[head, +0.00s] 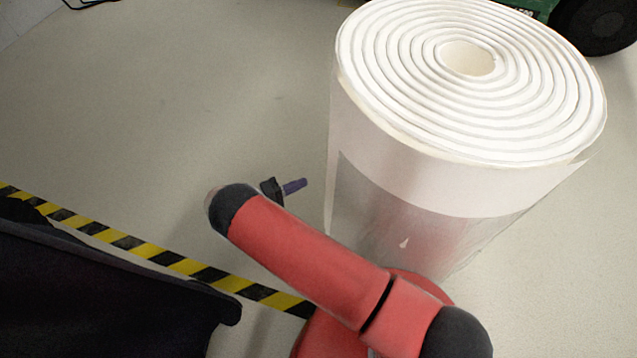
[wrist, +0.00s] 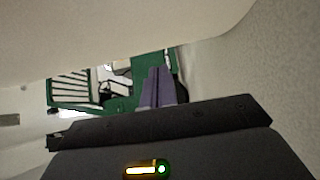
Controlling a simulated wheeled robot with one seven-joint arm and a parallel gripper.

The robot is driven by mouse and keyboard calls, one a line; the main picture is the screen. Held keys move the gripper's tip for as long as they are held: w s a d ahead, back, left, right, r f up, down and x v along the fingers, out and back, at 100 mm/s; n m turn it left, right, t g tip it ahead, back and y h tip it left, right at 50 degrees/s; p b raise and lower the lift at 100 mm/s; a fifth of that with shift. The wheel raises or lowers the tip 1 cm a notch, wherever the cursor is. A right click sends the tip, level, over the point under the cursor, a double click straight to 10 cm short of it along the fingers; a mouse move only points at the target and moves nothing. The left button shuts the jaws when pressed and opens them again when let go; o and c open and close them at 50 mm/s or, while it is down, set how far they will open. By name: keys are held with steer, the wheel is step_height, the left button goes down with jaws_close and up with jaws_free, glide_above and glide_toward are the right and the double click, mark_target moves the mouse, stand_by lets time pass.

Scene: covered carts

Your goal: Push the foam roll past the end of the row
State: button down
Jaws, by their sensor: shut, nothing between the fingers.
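The foam roll (head: 465,190) stands upright on the floor at the right of the head view, a large white spiral wound in clear wrap. My red arm crosses in front of its lower left side and hides part of its base. My gripper (head: 303,183) shows as a small purple tip just left of the roll, with a narrow strip of floor between them in the picture. I cannot tell whether it touches. In the wrist view the purple fingers (wrist: 157,88) are together and hold nothing. A dark covered cart (head: 95,290) is at lower left.
Yellow-and-black floor tape (head: 150,253) runs along the cart's edge toward my arm. A green machine with a dark wheel (head: 598,22) stands behind the roll; green framework (wrist: 85,88) also shows in the wrist view. The floor left of the roll is clear.

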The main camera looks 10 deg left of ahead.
steer(key=w+d, duration=0.1)
steer(key=d, duration=0.5)
